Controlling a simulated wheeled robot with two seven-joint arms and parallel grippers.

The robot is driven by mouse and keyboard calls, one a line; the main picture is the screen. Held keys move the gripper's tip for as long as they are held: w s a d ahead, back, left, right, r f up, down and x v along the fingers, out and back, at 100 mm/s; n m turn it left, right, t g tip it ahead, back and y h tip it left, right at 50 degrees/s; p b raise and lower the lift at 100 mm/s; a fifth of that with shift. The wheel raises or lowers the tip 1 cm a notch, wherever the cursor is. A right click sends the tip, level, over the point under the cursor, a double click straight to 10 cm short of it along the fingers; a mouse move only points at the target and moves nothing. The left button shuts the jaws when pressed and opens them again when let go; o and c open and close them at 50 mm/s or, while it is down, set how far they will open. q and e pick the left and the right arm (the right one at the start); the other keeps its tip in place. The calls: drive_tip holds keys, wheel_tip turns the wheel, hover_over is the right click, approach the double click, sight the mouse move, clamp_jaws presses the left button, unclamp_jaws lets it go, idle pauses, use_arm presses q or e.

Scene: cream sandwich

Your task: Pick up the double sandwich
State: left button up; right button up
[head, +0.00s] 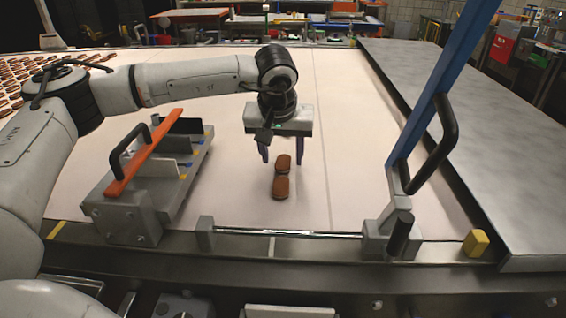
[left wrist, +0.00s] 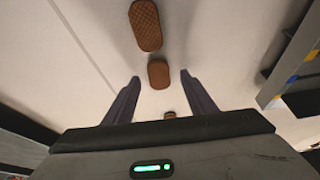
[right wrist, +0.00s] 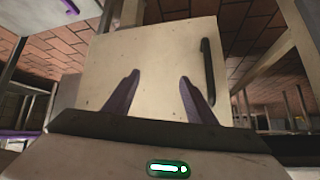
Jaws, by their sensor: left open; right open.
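Brown oblong biscuit sandwiches lie on the pale belt below my left gripper. In the head view, a nearer one (head: 281,187) lies just in front of a farther one (head: 284,162). My left gripper (head: 282,159) is open and empty, its fingers pointing down above the farther one. In the left wrist view, a patterned piece (left wrist: 146,25) lies beyond the fingertips, a smaller-looking piece (left wrist: 158,73) shows between them, and a third (left wrist: 170,115) is mostly hidden by the gripper body. I cannot tell which is double. My right gripper (right wrist: 159,80) is open and empty, seen only in its wrist view.
A grey guide fixture with an orange bar (head: 146,152) stands left of the sandwiches. A blue post (head: 440,85) with a black handle rises on the right. Many biscuits (head: 40,72) lie far left. A pale panel (right wrist: 150,60) faces the right gripper.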

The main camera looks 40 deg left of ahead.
use_arm(q)
drive_tip(key=shift+x, duration=0.8)
drive_tip(key=shift+w+r, duration=0.1)
drive_tip(key=c, duration=1.1)
